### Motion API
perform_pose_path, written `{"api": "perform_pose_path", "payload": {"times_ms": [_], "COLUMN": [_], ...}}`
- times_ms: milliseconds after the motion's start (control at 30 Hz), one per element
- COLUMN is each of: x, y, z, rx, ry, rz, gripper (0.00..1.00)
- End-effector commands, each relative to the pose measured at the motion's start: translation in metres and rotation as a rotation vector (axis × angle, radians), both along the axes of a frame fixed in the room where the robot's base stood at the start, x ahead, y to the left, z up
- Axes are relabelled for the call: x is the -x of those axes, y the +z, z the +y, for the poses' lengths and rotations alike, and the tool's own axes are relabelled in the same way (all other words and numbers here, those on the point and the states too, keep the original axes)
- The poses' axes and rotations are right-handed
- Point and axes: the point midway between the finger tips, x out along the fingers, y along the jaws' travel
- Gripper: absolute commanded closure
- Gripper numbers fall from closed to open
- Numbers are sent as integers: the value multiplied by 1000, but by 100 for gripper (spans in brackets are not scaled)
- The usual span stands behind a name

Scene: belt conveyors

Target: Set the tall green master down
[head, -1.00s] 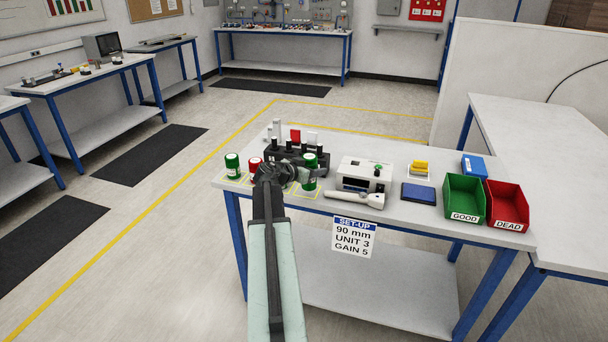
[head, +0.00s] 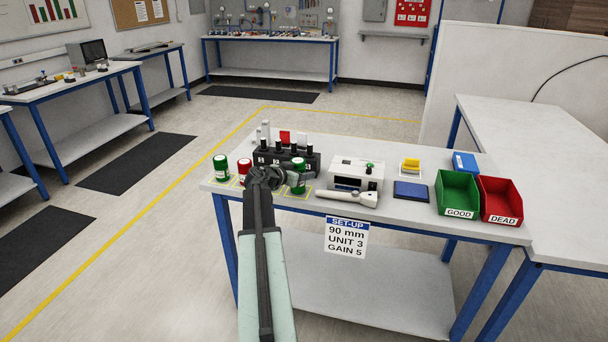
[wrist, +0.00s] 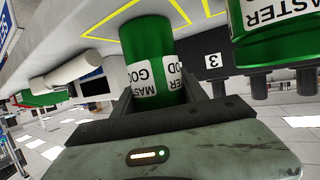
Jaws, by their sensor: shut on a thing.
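My gripper (head: 284,180) is shut on the tall green master (head: 299,183), a green can with a white label. In the wrist view the can (wrist: 146,45) sits between the fingers, and its label reads "MASTER GOOD". It is over a yellow-outlined square at the bench's front, in front of the black rack. I cannot tell whether its base touches the bench. Another green master (head: 221,168) stands at the bench's left end, with a red-capped can (head: 244,172) beside it. A green master (wrist: 265,30) also shows at the right of the wrist view.
The black rack (head: 268,160) with several pegs stands close behind. A white handheld tool (head: 345,196) lies just right of the held can, before a white instrument (head: 355,172). Green (head: 457,197) and red (head: 501,203) bins stand at the right end.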

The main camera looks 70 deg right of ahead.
Motion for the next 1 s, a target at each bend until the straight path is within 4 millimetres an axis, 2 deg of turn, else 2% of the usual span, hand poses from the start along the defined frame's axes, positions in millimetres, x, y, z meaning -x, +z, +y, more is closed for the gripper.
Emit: {"api": "perform_pose_path", "payload": {"times_ms": [33, 100, 367, 467, 567, 800, 1000], "x": [1, 1, 3, 3, -2, -19, -30], "y": [-2, -1, -1, 5, 11, 33, 43], "z": [0, 0, -1, -1, 15, 69, 98], "rx": [0, 0, 0, 0, 0, 0, 0], "ry": [-1, -2, -3, -3, -1, -1, -3], "rz": [0, 0, 0, 0, 0, 0, 0], "gripper": [44, 28, 28, 28, 28, 28, 28]}}
